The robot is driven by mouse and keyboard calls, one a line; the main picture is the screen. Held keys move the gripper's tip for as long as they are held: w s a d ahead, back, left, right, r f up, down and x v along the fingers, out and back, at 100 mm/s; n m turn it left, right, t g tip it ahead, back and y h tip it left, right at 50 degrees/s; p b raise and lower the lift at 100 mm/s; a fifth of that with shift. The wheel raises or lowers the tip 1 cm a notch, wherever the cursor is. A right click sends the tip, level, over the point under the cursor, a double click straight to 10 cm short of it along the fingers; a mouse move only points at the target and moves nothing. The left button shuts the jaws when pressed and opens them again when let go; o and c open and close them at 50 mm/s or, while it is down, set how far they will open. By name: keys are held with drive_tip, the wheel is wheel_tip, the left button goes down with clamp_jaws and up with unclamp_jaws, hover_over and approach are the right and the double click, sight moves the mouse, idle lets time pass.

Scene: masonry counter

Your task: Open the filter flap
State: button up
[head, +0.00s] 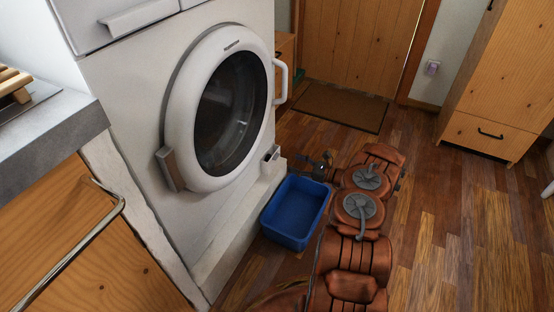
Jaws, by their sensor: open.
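The white washing machine (130,120) stands at the left with its round door (172,125) closed. What looks like the filter flap (271,154) is a small light part low on the machine's front, at the right end near the base. Its details are too small to tell whether it is open. My gripper (318,163) is open and small in view, to the right of the flap and apart from it. It is low, near the far end of the blue tub (296,211). The fingertips are hard to make out.
The blue tub stands on the wooden floor against the machine's base, below the flap. A grey counter (60,130) is at the left. A brown mat (340,107) lies before a wooden door (358,40). A wooden cabinet (500,85) stands at the right.

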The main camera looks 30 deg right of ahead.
sight(273, 160)
drive_tip(key=d+f+b+x, duration=0.1)
drive_tip(key=b+x, duration=0.1)
drive_tip(key=x, duration=0.5)
drive_tip(key=shift+w+h, duration=0.3)
drive_tip(key=shift+w, duration=0.15)
drive_tip(key=shift+a, duration=0.1)
drive_tip(key=shift+c, duration=0.4)
clamp_jaws()
